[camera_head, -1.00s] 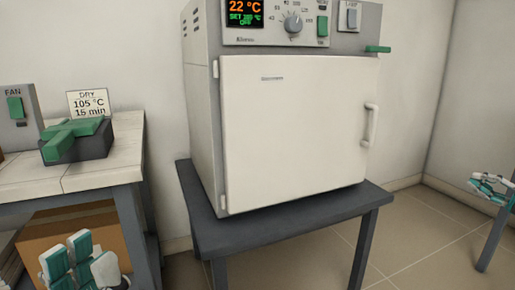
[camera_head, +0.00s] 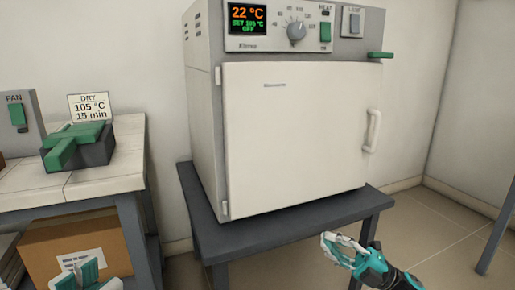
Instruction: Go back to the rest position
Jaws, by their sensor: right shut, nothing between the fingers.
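My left gripper (camera_head: 88,272) is low at the bottom left edge, in front of the cardboard box, and partly cut off by the frame. Whether its fingers are open or shut is unclear. My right gripper (camera_head: 335,246) is at the lower right, in front of the dark oven stand. It is shut and empty, with its fingers pointing left. The white furnace (camera_head: 295,135) has its door shut, and its display (camera_head: 248,18) reads 22 °C, SET 105 °C, OFF.
The furnace stands on a dark table (camera_head: 290,226). At left, a bench (camera_head: 30,190) carries a green-and-dark block (camera_head: 80,148), a DRY 105 °C 15 min card (camera_head: 90,107) and a FAN switch box (camera_head: 20,115). A cardboard box (camera_head: 110,240) sits below. Floor shows at right.

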